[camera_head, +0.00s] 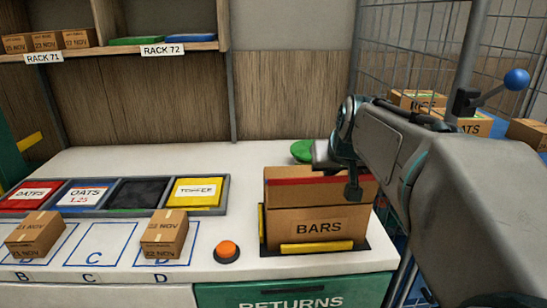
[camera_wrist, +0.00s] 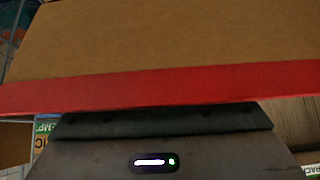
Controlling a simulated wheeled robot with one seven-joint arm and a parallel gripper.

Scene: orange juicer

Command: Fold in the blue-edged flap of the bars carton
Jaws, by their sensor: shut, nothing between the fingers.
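The bars carton (camera_head: 311,229) is a brown box marked BARS at the front right of the white counter. A raised brown flap with a red edge (camera_head: 290,182) shows at its top. No blue edge shows on the carton in either view. My gripper (camera_head: 353,190) is shut and empty, at the right part of the red-edged flap; I cannot tell whether it touches. In the wrist view the red-edged flap (camera_wrist: 160,82) spans the picture close to the camera, above my gripper's dark body. The fingertips are not clear there.
Yellow strips (camera_head: 316,247) on a dark base border the carton. An orange button (camera_head: 227,250) stands left of it, and a green round object (camera_head: 302,151) behind it. Bins (camera_head: 198,191) and small cartons (camera_head: 164,233) lie left. A wire cage (camera_head: 415,50) stands right.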

